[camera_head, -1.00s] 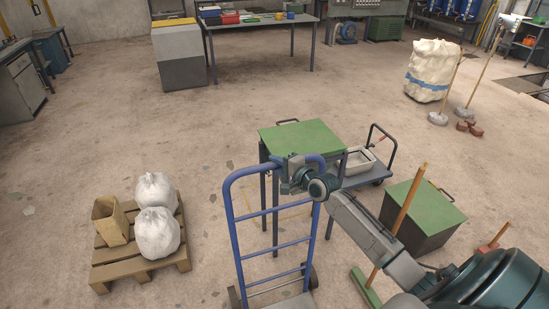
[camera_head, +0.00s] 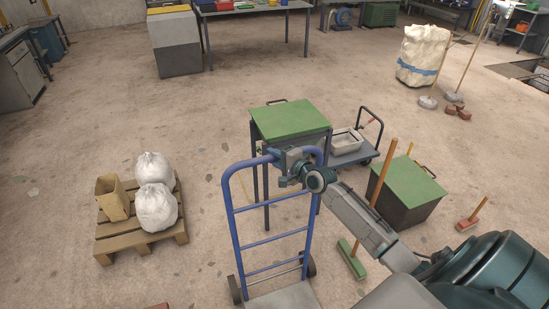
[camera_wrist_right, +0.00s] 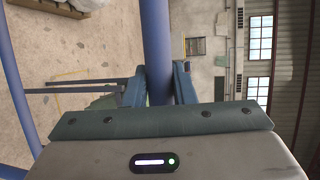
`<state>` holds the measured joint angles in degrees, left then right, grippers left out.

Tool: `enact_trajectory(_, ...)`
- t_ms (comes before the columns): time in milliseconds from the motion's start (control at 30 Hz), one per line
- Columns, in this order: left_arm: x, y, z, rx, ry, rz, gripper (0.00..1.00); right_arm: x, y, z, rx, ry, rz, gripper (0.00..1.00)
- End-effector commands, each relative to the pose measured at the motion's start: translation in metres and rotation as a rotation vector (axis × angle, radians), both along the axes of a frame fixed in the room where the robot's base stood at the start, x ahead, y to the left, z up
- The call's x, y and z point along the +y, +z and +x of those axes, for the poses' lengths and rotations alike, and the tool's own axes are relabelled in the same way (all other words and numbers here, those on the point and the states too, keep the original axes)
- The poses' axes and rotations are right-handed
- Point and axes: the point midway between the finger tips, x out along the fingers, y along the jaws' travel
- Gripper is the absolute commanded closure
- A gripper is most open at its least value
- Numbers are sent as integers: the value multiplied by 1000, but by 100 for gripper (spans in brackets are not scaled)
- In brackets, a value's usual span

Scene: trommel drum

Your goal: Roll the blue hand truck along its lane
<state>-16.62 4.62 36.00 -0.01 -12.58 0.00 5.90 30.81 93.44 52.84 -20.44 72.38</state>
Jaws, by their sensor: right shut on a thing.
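The blue hand truck (camera_head: 233,215) stands upright in the lower middle of the head view, with its grey toe plate (camera_head: 285,299) low and dark wheels beside it. My right gripper (camera_head: 281,161) is shut on the top bar of its frame. In the right wrist view the blue bar (camera_wrist_right: 157,45) runs between the two fingers (camera_wrist_right: 160,88). My left gripper is not in view. No lane marking shows clearly.
A green-topped table (camera_head: 290,118) stands just behind the truck. A pallet (camera_head: 130,243) with white sacks lies left. A platform cart (camera_head: 352,155), a green-topped box (camera_head: 408,183) and a green broom (camera_head: 351,259) are right. A red object (camera_head: 157,306) shows at the bottom edge. Floor between pallet and truck is clear.

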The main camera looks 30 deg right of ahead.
Motion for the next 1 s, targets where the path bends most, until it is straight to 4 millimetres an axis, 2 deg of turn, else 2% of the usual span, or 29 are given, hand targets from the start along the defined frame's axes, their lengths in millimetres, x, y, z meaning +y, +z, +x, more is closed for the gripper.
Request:
enact_trajectory(33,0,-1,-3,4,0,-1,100,1,-5,-2,10,1,3,100)
enact_trajectory(67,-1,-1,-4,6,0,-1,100,1,-5,-2,10,1,3,71)
enact_trajectory(133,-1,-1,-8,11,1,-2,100,1,-5,-2,9,1,3,57)
enact_trajectory(167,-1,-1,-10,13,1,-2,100,1,-5,-2,9,1,2,55)
enact_trajectory(433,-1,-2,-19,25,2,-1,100,0,-3,-2,6,0,1,55)
enact_trajectory(567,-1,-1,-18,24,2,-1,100,-2,-2,-9,8,0,-2,55)
enact_trajectory(867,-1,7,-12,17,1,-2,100,-9,8,-58,9,3,-5,55)
enact_trajectory(1000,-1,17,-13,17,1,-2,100,-12,14,-80,8,2,-4,55)
